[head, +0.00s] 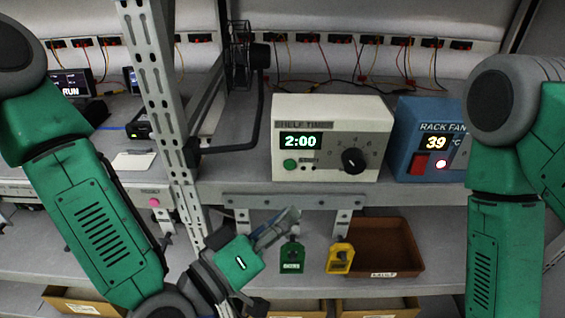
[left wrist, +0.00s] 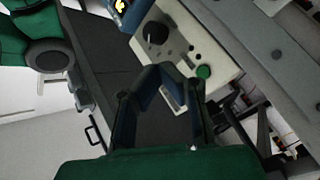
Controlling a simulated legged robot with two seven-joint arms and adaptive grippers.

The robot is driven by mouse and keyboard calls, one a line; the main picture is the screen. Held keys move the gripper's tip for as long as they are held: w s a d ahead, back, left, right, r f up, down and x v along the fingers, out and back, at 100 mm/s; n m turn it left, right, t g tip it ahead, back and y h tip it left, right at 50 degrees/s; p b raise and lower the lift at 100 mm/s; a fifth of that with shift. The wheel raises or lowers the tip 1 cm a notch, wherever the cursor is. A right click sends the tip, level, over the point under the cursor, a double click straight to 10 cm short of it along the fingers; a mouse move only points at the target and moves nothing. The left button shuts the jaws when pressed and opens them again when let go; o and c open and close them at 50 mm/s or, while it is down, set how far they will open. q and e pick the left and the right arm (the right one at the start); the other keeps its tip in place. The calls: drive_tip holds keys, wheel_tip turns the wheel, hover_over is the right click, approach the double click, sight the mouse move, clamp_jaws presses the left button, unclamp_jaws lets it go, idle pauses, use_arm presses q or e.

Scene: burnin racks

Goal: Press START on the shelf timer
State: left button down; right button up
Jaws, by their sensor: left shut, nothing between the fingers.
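The shelf timer (head: 333,112) is a cream box on the shelf in the middle of the head view, and its display (head: 300,141) reads 2:00. Its round green button (head: 291,164) sits below the display, left of a black knob (head: 353,160). The button also shows in the left wrist view (left wrist: 203,71), with the timer (left wrist: 178,20) beyond my fingers. My left gripper (head: 291,216) is shut and empty, below and in front of the timer, apart from the button. My right arm is at the right; its gripper is out of view.
A blue rack fan box (head: 416,112) reading 39 stands right of the timer. A perforated metal post (head: 160,100) rises at the left.

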use_arm(q)
drive_tip(key=d, duration=0.1)
approach(309, 163)
drive_tip(key=x, duration=0.3)
drive_tip(key=shift+w+d, duration=0.25)
drive_tip(key=shift+d, duration=0.2)
drive_tip(key=shift+w+d, duration=0.15)
drive_tip(key=shift+d, duration=0.5)
drive_tip(key=shift+a, duration=0.9)
drive_tip(key=shift+d, duration=0.75)
drive_tip(key=shift+a, duration=0.5)
drive_tip(key=shift+w+a+r, duration=0.15)
drive_tip(key=shift+w, duration=0.15)
drive_tip(key=shift+d, duration=0.5)
use_arm(e)
drive_tip(key=shift+d+f, duration=0.2)
drive_tip(key=shift+d, duration=0.4)
